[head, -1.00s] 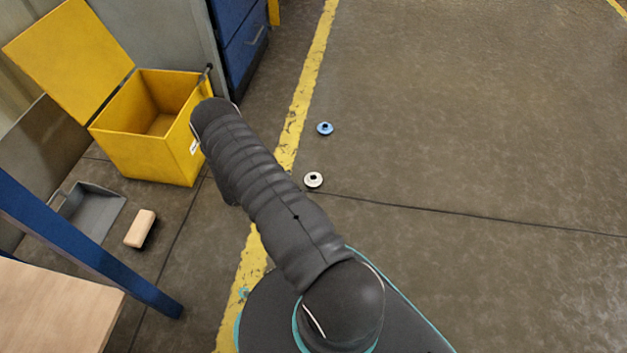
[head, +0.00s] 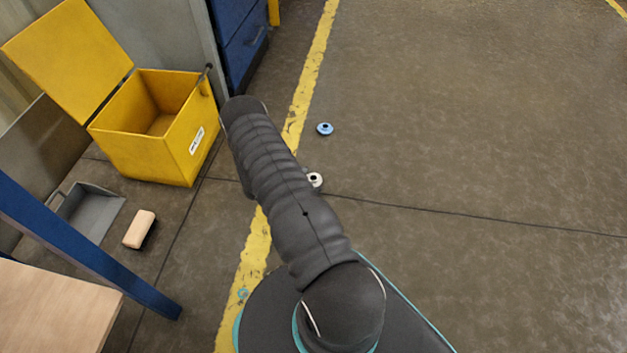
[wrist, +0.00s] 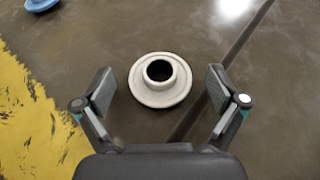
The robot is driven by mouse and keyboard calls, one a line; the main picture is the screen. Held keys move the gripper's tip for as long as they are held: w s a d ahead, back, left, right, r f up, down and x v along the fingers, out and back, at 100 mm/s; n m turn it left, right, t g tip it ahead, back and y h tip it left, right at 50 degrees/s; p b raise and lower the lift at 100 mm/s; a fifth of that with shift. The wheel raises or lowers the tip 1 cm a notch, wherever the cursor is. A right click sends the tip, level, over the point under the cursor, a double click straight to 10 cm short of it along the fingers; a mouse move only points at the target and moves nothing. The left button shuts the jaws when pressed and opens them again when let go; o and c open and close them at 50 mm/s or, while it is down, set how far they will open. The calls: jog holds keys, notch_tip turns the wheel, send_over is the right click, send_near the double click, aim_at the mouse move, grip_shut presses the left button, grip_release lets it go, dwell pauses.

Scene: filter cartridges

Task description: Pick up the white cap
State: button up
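The white cap (wrist: 160,92) lies on the floor in the wrist view, a round flanged disc with a raised collar and a dark hole in its middle. In the head view the white cap (head: 315,179) shows just right of my arm, which covers part of it. My gripper (wrist: 161,82) is open, with one finger on each side of the cap and gaps between the fingers and the cap. I cannot tell how high the fingers are above the floor. In the head view my gripper is hidden behind my arm.
A blue cap (head: 325,129) lies on the floor farther off. A yellow bin (head: 150,158) with its lid open stands at the left, near a grey dustpan (head: 94,214) and a tan block (head: 140,229). A yellow line (head: 308,80) crosses the floor. The floor at right is clear.

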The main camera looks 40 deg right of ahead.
jog(key=c, duration=0.9)
jog(key=shift+r, duration=0.1)
